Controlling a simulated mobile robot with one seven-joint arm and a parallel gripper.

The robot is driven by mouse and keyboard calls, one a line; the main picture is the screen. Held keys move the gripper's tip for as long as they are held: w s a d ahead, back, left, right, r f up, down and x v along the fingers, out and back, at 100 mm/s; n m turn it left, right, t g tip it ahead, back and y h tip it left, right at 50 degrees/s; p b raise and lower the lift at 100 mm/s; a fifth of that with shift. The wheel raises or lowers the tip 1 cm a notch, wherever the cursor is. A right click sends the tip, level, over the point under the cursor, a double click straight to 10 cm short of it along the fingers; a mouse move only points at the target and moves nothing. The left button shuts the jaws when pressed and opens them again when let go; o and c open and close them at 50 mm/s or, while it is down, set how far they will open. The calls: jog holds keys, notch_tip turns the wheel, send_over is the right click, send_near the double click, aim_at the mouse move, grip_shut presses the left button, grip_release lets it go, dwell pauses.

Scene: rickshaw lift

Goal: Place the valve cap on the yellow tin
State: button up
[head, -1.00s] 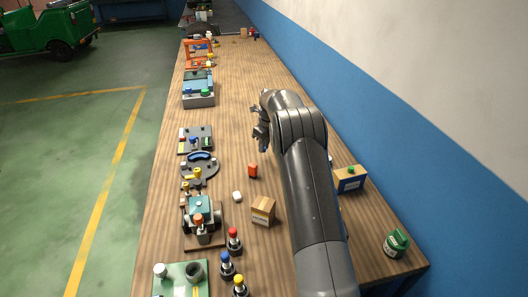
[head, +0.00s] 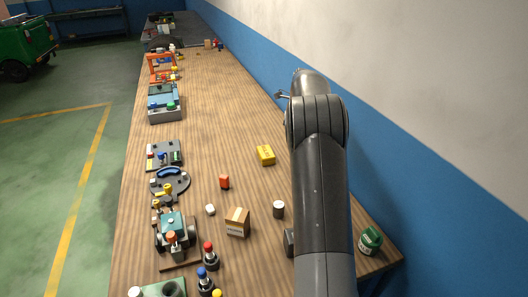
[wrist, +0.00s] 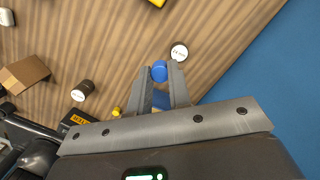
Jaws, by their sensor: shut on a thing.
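My gripper (wrist: 160,78) is shut on a small round blue piece, which looks like the valve cap (wrist: 159,70), held between the fingertips in the wrist view. The head view hides the fingertips and the cap behind my arm. The yellow tin (head: 265,156) stands on the bench left of my arm in the head view. A yellow piece at the top edge of the wrist view (wrist: 158,2) seems to be the same tin, mostly cut off. The cap is apart from it.
A dark jar with a white lid (wrist: 179,52) is just beyond the fingertips. The blue wall is close on the right. The bench around the tin is clear.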

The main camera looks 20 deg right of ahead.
jog(key=d, duration=0.2)
send_over(268, 155)
jog(key=f, duration=0.6)
jog(key=shift+s+d+f, duration=0.1)
jog(key=shift+s+f, duration=0.05)
jog(key=shift+s, duration=0.05)
jog(key=shift+f, duration=1.95)
jog(key=shift+f, duration=0.15)
jog(key=o, duration=0.8)
